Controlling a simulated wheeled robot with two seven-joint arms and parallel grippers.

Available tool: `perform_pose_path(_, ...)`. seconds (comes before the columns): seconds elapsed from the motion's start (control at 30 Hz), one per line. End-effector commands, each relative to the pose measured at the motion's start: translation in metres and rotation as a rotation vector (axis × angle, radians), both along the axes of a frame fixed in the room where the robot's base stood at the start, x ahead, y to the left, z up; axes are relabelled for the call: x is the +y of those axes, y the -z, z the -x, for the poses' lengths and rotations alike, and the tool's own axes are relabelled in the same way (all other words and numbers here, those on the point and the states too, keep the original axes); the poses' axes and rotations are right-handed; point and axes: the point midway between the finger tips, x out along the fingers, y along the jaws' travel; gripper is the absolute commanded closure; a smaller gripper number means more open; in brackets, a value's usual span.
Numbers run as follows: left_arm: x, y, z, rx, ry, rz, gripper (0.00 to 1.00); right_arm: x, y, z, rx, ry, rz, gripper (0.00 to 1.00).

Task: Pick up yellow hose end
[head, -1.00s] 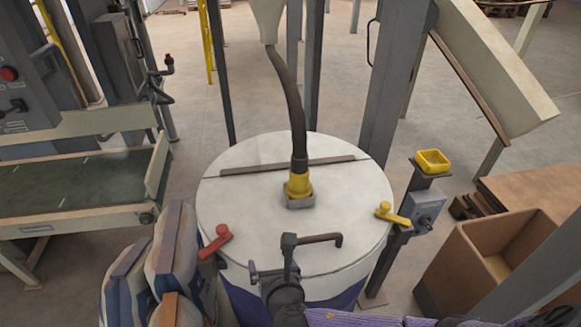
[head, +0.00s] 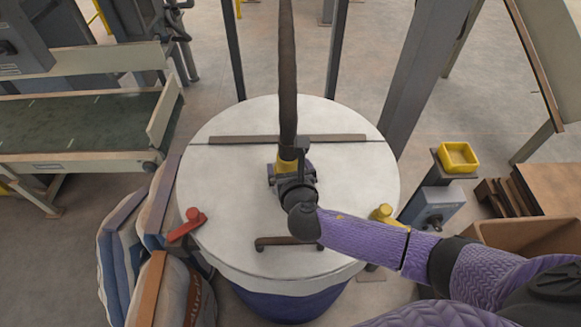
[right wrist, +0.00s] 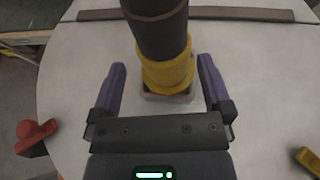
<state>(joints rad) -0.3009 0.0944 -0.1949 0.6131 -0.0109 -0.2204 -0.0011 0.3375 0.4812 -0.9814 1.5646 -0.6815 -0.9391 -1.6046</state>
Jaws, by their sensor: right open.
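The yellow hose end (head: 287,155) is at the bottom of a dark hose (head: 287,80) and stands on the white round lid (head: 235,235). In the head view my right gripper (head: 291,170) is over it and hides most of it. In the right wrist view the yellow hose end (right wrist: 167,73) sits upright in a grey square fitting (right wrist: 170,98). My right gripper's two purple fingers (right wrist: 163,82) are open, one on each side of it, with gaps showing. My left gripper is not in view.
A red lever (head: 188,222) and a yellow lever (head: 384,214) sit at the lid's edges. A dark bent handle (head: 285,241) lies on the lid's near side. Striped sacks (head: 125,245) stand at left. A yellow tray (head: 457,156) is on a post at right.

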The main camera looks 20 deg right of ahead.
Motion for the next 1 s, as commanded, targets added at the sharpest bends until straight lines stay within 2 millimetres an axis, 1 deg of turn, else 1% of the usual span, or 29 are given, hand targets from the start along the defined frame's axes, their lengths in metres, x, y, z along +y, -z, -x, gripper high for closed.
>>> perform_pose_path(0.03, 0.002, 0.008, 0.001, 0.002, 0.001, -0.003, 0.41, -0.003, 0.009, -0.009, -0.001, 0.003, 0.001, 0.0)
perform_pose_path(0.1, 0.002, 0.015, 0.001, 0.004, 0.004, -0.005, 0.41, -0.006, 0.017, -0.021, -0.001, 0.003, 0.001, 0.0)
perform_pose_path(0.2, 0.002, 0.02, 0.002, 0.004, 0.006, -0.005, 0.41, -0.008, 0.022, -0.036, 0.0, 0.001, 0.0, 0.0)
perform_pose_path(0.3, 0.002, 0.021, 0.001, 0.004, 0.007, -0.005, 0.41, -0.008, 0.022, -0.04, 0.001, 0.0, 0.0, 0.0)
perform_pose_path(0.47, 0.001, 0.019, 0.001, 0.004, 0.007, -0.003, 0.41, -0.008, 0.021, -0.04, 0.001, 0.0, 0.0, 0.0)
perform_pose_path(0.5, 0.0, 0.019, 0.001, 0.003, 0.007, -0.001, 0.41, -0.008, 0.021, -0.04, 0.001, 0.0, 0.0, 0.08)
perform_pose_path(0.57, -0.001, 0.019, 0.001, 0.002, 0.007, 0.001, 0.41, -0.008, 0.021, -0.04, 0.001, 0.0, 0.0, 0.21)
perform_pose_path(0.6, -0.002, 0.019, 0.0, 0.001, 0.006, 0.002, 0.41, -0.008, 0.021, -0.04, 0.001, 0.0, 0.0, 0.3)
perform_pose_path(0.67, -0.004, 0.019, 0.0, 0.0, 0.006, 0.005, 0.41, -0.008, 0.021, -0.04, 0.001, 0.0, 0.0, 0.42)
perform_pose_path(0.7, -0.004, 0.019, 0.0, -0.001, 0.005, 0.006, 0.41, -0.008, 0.021, -0.04, 0.001, 0.0, 0.0, 0.51)
perform_pose_path(0.77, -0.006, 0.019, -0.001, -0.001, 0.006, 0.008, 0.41, -0.008, 0.021, -0.04, 0.001, 0.0, 0.0, 0.64)
perform_pose_path(0.8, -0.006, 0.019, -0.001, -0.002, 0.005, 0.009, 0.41, -0.008, 0.021, -0.04, 0.001, 0.0, 0.0, 0.72)
perform_pose_path(0.87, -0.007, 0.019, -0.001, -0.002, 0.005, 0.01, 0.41, -0.008, 0.021, -0.04, 0.001, 0.0, 0.0, 0.85)
perform_pose_path(0.9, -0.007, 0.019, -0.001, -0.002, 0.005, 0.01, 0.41, -0.008, 0.021, -0.04, 0.001, 0.0, 0.0, 0.93)
perform_pose_path(0.93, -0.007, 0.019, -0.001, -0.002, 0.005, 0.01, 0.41, -0.008, 0.021, -0.04, 0.001, 0.0, 0.0, 1.0)
perform_pose_path(1.0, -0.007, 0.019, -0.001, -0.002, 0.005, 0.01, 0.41, -0.008, 0.021, -0.04, 0.0, 0.0, 0.0, 1.0)
